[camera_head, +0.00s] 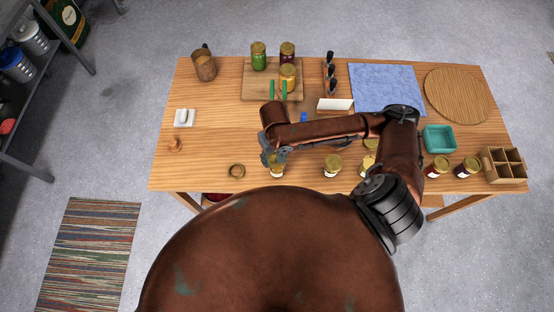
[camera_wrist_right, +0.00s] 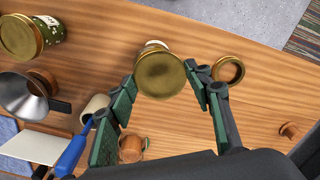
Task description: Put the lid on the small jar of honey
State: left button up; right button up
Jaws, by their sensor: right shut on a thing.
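My right gripper (camera_head: 272,156) is near the table's front edge, above a small jar (camera_head: 277,172). In the right wrist view its green-padded fingers (camera_wrist_right: 162,80) are shut on a round gold lid (camera_wrist_right: 160,75) from both sides. A bit of the pale jar (camera_wrist_right: 155,44) shows just beyond the lid; most of the jar is hidden under it. I cannot tell whether the lid is seated or slightly above the rim. My left gripper is not in view.
A gold ring (camera_head: 237,171) lies just left of the jar. Lidded jars stand to the right, one close by (camera_head: 333,165) and others near the teal bin (camera_head: 439,138) and divided wooden box (camera_head: 504,165). The left front of the wooden table (camera_head: 200,150) is mostly clear.

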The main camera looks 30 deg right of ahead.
jog(key=shift+w+d+f, duration=0.15)
jog(key=shift+d+f, duration=0.2)
jog(key=shift+f, duration=0.1)
jog(key=shift+w+d+f, duration=0.1)
jog(key=shift+d+f, duration=0.05)
jog(key=shift+f, duration=0.8)
jog(key=shift+w+d+f, duration=0.1)
jog(key=shift+f, duration=0.85)
jog(key=shift+f, duration=0.1)
jog(key=shift+f, duration=0.15)
jog(key=o, duration=0.7)
notch_tip(320, 180, up, 13)
jog(key=shift+f+p, duration=0.2)
jog(key=shift+p, duration=0.25)
